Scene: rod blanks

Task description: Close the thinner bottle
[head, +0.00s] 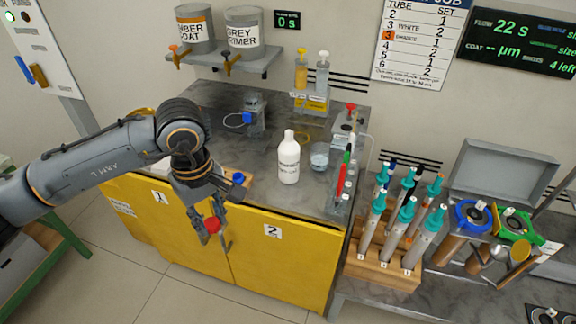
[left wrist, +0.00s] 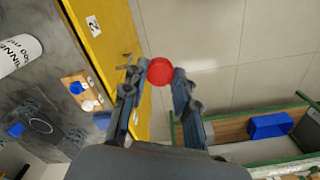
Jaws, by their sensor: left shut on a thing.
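The white thinner bottle (head: 289,162) stands upright on the grey bench top, its narrow white neck showing no coloured cap. Part of it, with lettering, also shows at the left edge of the left wrist view (left wrist: 14,54). My left gripper (head: 212,228) is shut on a round red cap (head: 212,225), in front of the yellow cabinet and to the left of the bottle, apart from it. In the left wrist view the red cap (left wrist: 160,71) sits between the fingertips. My right gripper is not in view.
A wooden board (left wrist: 86,88) with a blue cap (head: 238,178) lies near the bench's front edge. A glass beaker (head: 319,158) stands right of the bottle. A wooden rack (head: 382,268) holds several teal-topped tubes. Open floor lies before the yellow cabinet (head: 275,265).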

